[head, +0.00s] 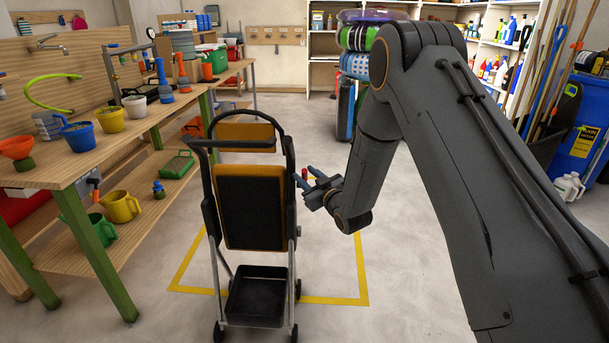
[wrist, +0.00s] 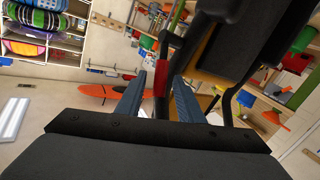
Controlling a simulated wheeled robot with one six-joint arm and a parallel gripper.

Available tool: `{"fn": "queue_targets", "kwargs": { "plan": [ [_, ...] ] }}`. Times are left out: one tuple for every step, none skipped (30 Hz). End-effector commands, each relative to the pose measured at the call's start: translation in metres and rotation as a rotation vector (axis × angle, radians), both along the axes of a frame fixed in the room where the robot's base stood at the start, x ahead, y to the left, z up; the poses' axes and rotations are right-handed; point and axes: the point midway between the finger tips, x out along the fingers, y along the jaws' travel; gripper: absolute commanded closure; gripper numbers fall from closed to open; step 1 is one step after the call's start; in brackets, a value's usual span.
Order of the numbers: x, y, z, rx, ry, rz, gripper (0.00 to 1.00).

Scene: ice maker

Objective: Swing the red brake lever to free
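The red brake lever (head: 305,174) shows as a small red piece at the right side of a wheeled chair-like cart (head: 250,206). In the wrist view the red lever grip (wrist: 160,79) sits on a dark bar and shows between my two blue-grey fingers. My gripper (head: 309,179) is at the cart's right side, close to the lever. In the wrist view my gripper (wrist: 159,88) is open, with gaps visible on both sides of the red grip. I cannot tell whether either finger touches it. The lever's pivot is hidden.
The cart has orange and black panels, a hooped handle and a low black tray (head: 257,297). It stands inside a yellow floor outline (head: 335,299). A wooden workbench (head: 75,165) is at left. Open floor lies behind the cart. A blue bin (head: 582,130) is at right.

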Motion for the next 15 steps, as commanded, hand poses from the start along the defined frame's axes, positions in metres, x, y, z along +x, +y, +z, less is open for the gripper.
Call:
{"fn": "queue_targets", "kwargs": {
  "plan": [
    [-0.007, -0.005, 0.001, 0.0, 0.001, -0.001, 0.66],
    [-0.011, -0.007, 0.001, 0.0, 0.001, -0.001, 0.66],
    [-0.017, -0.01, 0.001, 0.0, 0.001, -0.001, 0.66],
    [-0.022, -0.013, 0.002, 0.001, 0.0, -0.001, 0.66],
    [-0.026, -0.015, 0.002, 0.001, 0.002, -0.001, 0.66],
    [-0.032, -0.018, 0.002, 0.0, 0.001, 0.0, 0.66],
    [-0.036, -0.021, 0.003, 0.001, 0.0, 0.0, 0.66],
    [-0.039, -0.023, 0.003, 0.001, 0.0, -0.001, 0.66],
    [-0.044, -0.025, 0.003, 0.0, 0.0, 0.0, 0.66],
    [-0.047, -0.027, 0.004, 0.0, 0.0, 0.0, 0.66],
    [-0.049, -0.028, 0.004, 0.0, -0.001, 0.0, 0.66],
    [-0.052, -0.03, 0.004, 0.0, -0.001, 0.0, 0.66],
    [-0.054, -0.03, 0.004, 0.0, -0.001, 0.0, 0.66],
    [-0.055, -0.031, 0.004, 0.0, 0.0, 0.0, 0.66],
    [-0.056, -0.031, 0.004, 0.0, -0.001, 0.0, 0.66]
  ]
}}
